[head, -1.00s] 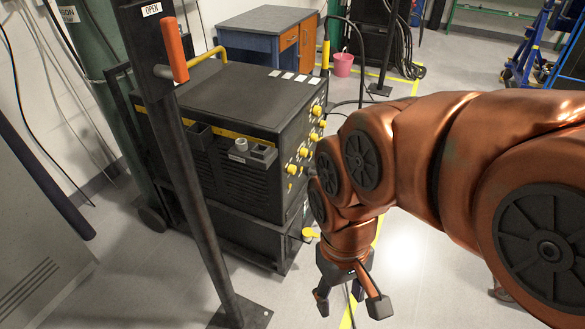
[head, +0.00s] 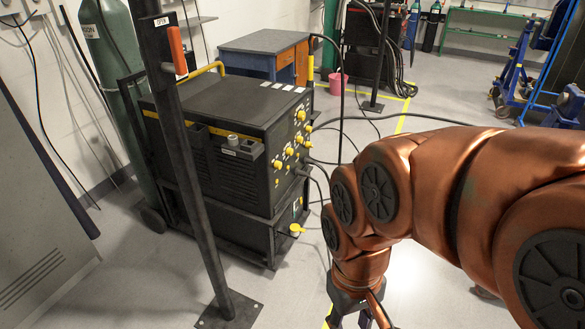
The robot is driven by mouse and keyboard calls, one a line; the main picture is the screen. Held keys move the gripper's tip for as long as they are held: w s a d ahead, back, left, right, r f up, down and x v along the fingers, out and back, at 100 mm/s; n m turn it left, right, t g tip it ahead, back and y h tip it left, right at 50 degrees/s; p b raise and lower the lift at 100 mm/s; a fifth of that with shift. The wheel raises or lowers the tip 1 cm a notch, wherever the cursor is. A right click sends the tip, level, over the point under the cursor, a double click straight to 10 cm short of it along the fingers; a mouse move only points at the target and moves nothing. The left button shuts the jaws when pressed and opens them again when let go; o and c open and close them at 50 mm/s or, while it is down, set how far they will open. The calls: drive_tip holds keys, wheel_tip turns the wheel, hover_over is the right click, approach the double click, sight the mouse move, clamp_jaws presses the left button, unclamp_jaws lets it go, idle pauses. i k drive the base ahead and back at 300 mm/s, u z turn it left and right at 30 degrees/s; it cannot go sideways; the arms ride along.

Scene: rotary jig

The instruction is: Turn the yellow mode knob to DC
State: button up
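The black power unit (head: 218,166) stands left of centre on a wheeled cart. Its narrow control face, on the right side, carries several yellow knobs, among them a top knob (head: 301,115) and a middle knob (head: 289,151). The face is seen at a steep angle, so I cannot read the labels, tell which is the mode knob, or see its setting. My gripper (head: 358,318) points down at the bottom edge, right of the unit and apart from it. Its fingers are spread with nothing seen between them; their tips are cut off.
A dark post (head: 193,170) with an orange handle (head: 176,50) rises in front of the unit's left part. Black cables (head: 345,120) run right of the control face. A blue cabinet (head: 262,54) and a pink bucket (head: 337,83) stand behind. Open floor lies right of the unit.

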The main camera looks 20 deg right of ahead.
sight(278, 165)
drive_tip(key=z, duration=0.15)
drive_tip(key=i, duration=1.05)
drive_tip(key=u, duration=0.65)
